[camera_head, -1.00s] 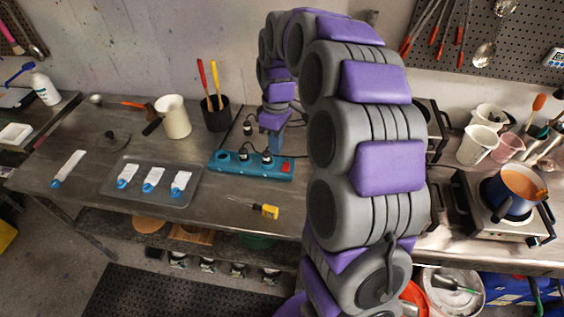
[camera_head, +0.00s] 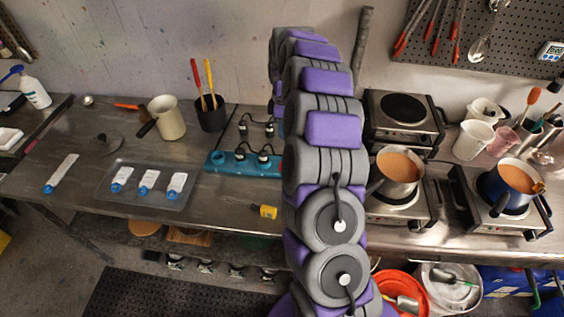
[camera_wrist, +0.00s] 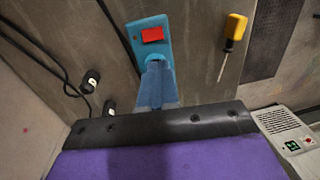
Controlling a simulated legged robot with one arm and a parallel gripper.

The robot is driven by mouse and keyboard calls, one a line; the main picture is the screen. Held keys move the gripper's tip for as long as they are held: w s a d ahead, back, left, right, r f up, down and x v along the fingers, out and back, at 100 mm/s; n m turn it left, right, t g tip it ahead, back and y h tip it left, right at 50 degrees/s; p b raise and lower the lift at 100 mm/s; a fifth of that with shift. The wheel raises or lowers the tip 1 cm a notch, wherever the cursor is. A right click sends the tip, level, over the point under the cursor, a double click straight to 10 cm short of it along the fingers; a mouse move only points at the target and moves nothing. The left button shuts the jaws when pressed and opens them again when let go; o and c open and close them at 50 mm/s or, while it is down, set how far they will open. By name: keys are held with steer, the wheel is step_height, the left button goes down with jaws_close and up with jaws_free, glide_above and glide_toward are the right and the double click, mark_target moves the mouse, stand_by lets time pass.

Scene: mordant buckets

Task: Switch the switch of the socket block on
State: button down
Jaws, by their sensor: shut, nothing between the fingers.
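The teal socket block (camera_head: 232,163) lies on the metal table with black plugs in it. My arm hides its right end in the head view. In the wrist view, the end of the block (camera_wrist: 138,22) shows with its red switch (camera_wrist: 152,35). I cannot tell which way the switch is tipped. My gripper (camera_wrist: 155,64) is shut and empty, its blue fingers pointing at the block just below the switch in the picture. The fingers cover part of the block, and I cannot tell whether they touch it. My gripper is hidden in the head view.
Loose black plugs with cables (camera_wrist: 92,79) lie beside the block. A yellow-handled screwdriver (camera_wrist: 235,27) lies on its other side. A dark cup with tools (camera_head: 211,113) and a beige jug (camera_head: 168,117) stand behind left. Hot plates with pots (camera_head: 398,172) stand right of my arm.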

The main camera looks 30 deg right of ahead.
steer(key=f+b, duration=0.1)
steer(key=f, duration=0.3)
steer(key=s+f, duration=0.1)
steer(key=f, duration=0.4)
steer(key=a+f+b, duration=0.1)
steer(key=f, duration=0.4)
steer(key=shift+s+b, duration=0.25)
steer(key=shift+b, duration=0.05)
steer(key=shift+f, duration=0.1)
steer(key=shift+w+d+r+p, duration=0.3)
steer(key=shift+w+d, duration=0.15)
steer(key=shift+w, duration=0.15)
